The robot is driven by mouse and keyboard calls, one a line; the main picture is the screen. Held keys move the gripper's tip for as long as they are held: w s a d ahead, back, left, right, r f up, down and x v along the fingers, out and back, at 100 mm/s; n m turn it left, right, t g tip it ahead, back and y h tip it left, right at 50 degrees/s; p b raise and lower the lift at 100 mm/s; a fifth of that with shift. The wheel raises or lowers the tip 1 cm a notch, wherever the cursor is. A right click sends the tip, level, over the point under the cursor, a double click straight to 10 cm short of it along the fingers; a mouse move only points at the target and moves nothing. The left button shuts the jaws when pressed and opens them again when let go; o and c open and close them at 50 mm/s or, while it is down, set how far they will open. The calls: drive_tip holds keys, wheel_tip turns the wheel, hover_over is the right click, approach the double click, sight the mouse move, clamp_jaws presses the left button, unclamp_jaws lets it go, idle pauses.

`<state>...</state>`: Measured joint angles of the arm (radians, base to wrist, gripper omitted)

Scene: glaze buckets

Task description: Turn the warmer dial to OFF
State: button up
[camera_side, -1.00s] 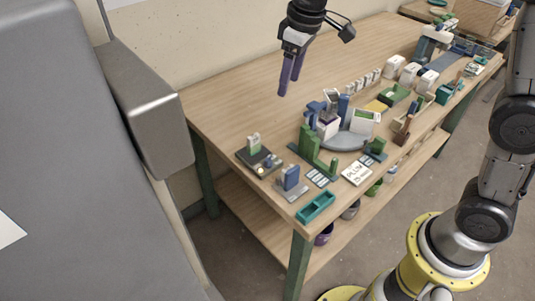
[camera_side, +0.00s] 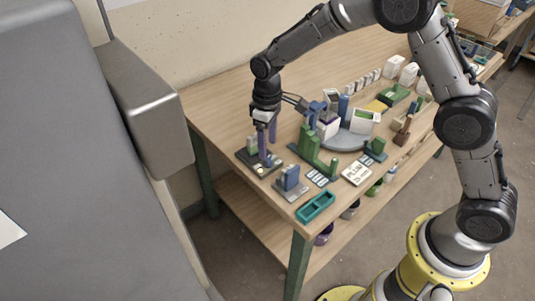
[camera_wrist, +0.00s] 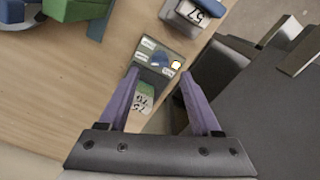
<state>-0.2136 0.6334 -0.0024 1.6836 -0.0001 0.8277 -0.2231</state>
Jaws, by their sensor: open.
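A dark flat unit (camera_side: 243,156) with a pale green block on it sits at the table's near left corner; it looks like the warmer. In the wrist view its dark panel (camera_wrist: 150,76) carries small white labels around a small bluish knob (camera_wrist: 158,60), probably the dial, and a pale round spot. The label words and the knob's setting are too small to read. My gripper (camera_side: 267,150) points down over this unit. In the wrist view the purple fingers (camera_wrist: 160,73) are apart, on either side of the panel, with nothing between them. Whether they touch it is unclear.
A grey unit with a blue block (camera_side: 290,178) stands close by on the right. Green blocks (camera_side: 310,145) and a teal tray (camera_side: 315,207) are further right. The table edge is close. Bare wood (camera_side: 215,110) lies behind my gripper.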

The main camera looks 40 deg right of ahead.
sight(268, 161)
drive_tip(key=shift+f, duration=2.35)
clamp_jaws()
